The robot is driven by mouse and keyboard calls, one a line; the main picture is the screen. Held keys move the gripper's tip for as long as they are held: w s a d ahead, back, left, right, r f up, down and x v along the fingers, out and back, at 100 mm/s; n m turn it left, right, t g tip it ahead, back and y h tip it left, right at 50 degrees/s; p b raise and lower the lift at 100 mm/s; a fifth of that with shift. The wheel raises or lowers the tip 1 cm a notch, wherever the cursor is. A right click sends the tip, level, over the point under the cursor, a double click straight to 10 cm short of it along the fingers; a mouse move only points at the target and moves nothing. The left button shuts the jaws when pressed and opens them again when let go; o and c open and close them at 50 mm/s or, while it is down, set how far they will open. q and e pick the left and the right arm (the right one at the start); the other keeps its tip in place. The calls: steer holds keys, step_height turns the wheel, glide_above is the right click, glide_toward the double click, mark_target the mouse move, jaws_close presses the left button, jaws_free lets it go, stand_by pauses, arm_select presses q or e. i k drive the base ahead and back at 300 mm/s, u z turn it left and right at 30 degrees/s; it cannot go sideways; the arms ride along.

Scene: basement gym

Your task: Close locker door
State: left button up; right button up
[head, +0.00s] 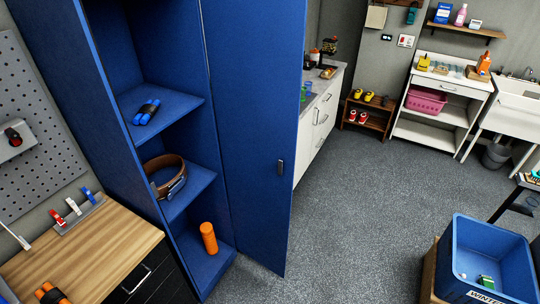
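A tall blue locker (128,150) stands at the left of the head view with its front open. Its blue door (250,120) is swung wide open, hinged on the locker's right side, and a small dark handle (280,167) shows near the door's free edge. Inside are a black-and-blue item (146,112) on the upper shelf, a brown belt (168,160) on the middle shelf and an orange cylinder (208,238) at the bottom. Neither of my grippers is in view.
A wooden-topped cabinet (100,235) stands left of the locker. A blue bin (495,255) sits at the lower right. A white counter (318,115) is behind the door, and a white shelf unit (448,90) stands at the back. The grey floor (360,210) right of the door is clear.

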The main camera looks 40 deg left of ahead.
mark_target(255, 48)
steer(key=i, duration=2)
